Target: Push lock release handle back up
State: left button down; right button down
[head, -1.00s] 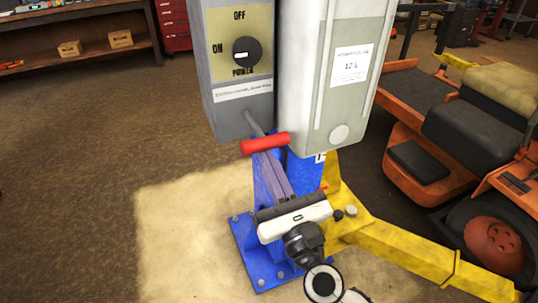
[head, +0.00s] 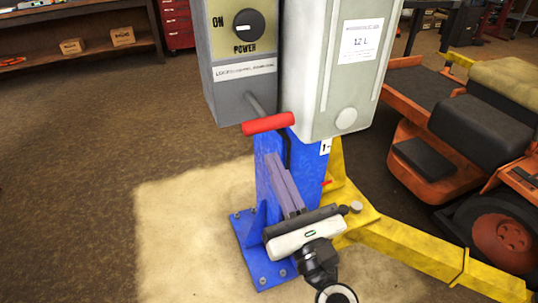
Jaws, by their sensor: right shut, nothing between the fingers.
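The lock release handle is a red cylindrical grip (head: 268,123) on a grey rod that comes out of the bottom of the grey power box. My right gripper (head: 270,158) reaches up from the bottom of the head view, in front of the blue lift post (head: 305,170). Its thin fingers are together and empty. Their tips are a little below the red grip, with a visible gap between them. My left gripper is not in view.
The grey power box (head: 245,70) with its black knob and a pale cabinet (head: 345,65) hang just above the handle. A yellow lift arm (head: 420,250) runs to the lower right. An orange mower (head: 440,165) stands at the right. The floor to the left is clear.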

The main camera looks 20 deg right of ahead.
jog(key=b+v, duration=0.1)
jog(key=v, duration=0.4)
jog(key=shift+r, duration=0.2)
jog(key=shift+a, duration=0.1)
jog(key=s+a+f+n+g+y, duration=0.2)
jog(key=f+n+g, duration=0.2)
jog(key=f+n, duration=0.65)
jog(key=s+a+f+n+g+y, duration=0.25)
jog(key=f+n, duration=0.55)
jog(key=n, duration=0.6)
jog(key=s+d+f+n+g+h, duration=0.2)
jog(key=s+d+f+n+g, duration=0.1)
jog(key=f+n, duration=0.3)
jog(key=s+d+f+n+g+h, duration=0.1)
jog(key=s+d+f+n+g, duration=0.1)
jog(key=s+f+n, duration=0.3)
notch_tip(320, 180, down, 4)
jog(key=shift+d+f+n+g+h, duration=0.15)
jog(key=shift+d+n+g+h, duration=0.2)
jog(key=shift+n+g, duration=0.5)
jog(key=c, duration=2.5)
grip_release()
